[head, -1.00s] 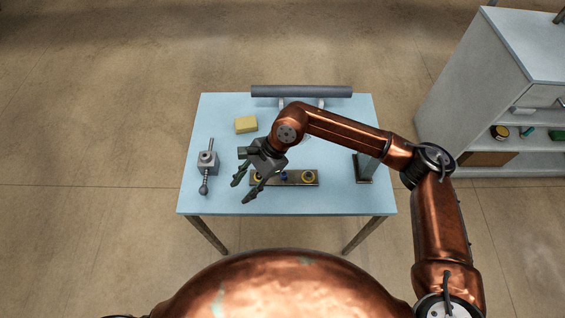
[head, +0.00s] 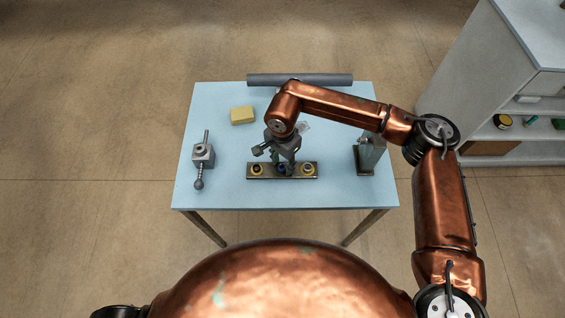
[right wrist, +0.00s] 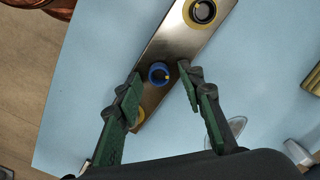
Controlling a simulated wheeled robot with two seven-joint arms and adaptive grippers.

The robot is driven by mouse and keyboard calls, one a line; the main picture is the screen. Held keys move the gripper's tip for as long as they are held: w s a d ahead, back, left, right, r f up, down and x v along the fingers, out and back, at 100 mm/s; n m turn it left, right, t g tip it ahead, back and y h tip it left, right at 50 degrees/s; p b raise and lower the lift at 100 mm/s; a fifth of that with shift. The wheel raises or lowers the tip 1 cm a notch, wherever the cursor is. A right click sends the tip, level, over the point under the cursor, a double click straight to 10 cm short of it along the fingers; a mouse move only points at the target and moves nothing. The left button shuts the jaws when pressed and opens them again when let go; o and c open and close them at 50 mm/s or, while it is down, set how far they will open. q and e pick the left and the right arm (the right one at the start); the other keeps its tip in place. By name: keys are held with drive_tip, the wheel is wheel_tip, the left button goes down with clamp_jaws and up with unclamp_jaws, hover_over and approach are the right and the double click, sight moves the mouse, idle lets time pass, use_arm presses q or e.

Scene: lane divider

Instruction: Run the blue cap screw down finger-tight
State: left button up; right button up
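The blue cap screw (right wrist: 158,74) sits in the middle of a metal bar (right wrist: 168,45), between two yellow-ringed parts. The bar (head: 248,176) lies near the front of the light blue table in the head view, its middle partly hidden by my gripper. My right gripper (head: 282,168) is above the bar's middle. In the right wrist view its green-padded fingers (right wrist: 160,80) are spread, one on each side of the blue screw, with gaps between them and it. The screw's height in the bar cannot be told. My left gripper is out of view.
A yellow block (head: 242,115) and a grey vise-like fixture (head: 203,155) stand on the left of the table. A dark cylinder (head: 300,80) lies along the back edge. A grey upright object (head: 371,153) stands right of the bar. A shelf unit (head: 500,85) is beyond the right.

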drive_tip(key=shift+f, duration=0.15)
drive_tip(key=shift+c, duration=0.7)
clamp_jaws()
